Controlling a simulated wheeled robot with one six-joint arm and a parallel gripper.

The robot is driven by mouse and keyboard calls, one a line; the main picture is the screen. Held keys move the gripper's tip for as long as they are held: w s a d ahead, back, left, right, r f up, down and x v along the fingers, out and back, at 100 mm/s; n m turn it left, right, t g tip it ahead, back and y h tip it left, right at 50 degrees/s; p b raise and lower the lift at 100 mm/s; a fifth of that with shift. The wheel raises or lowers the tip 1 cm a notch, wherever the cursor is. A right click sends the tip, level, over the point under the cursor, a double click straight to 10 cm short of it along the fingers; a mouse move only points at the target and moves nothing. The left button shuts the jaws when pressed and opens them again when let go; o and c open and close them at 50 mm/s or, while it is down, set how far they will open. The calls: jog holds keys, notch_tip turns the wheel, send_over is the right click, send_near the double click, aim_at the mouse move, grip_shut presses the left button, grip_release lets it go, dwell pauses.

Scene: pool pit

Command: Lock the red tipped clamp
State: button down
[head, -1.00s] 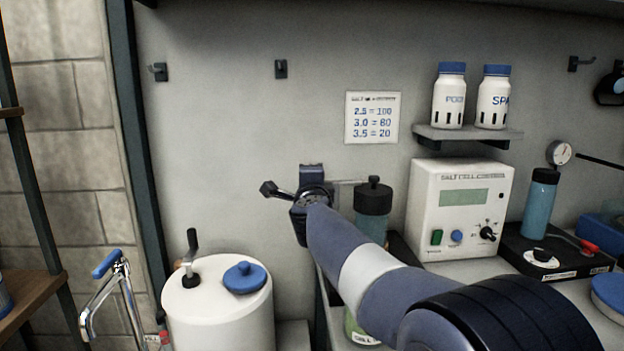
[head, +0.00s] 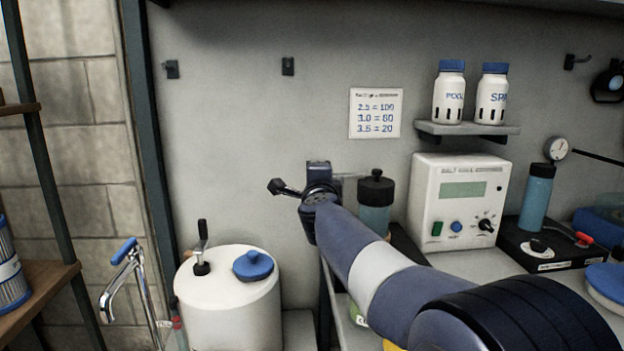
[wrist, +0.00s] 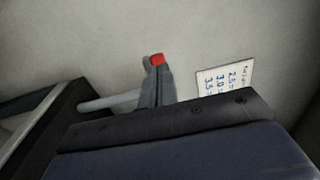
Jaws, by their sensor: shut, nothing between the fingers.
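A clamp with a red tip (head: 583,239) and a pale lever lies on the black base (head: 545,262) at the far right of the head view. Its exact lever angle is too small to tell. My gripper (head: 274,186) is far to its left, in front of the grey wall, with its dark fingers shut and empty.
The white control box (head: 460,205) and a dark-capped bottle (head: 375,200) stand between my gripper and the black base. A blue bottle (head: 537,196) stands on that base. A white tank (head: 228,300) is at lower left. A small shelf (head: 468,129) holds two white bottles.

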jog(key=s+a+p, duration=0.1)
jog(key=s+a, duration=0.6)
jog(key=shift+p, duration=0.3)
jog(key=shift+d+f, duration=0.1)
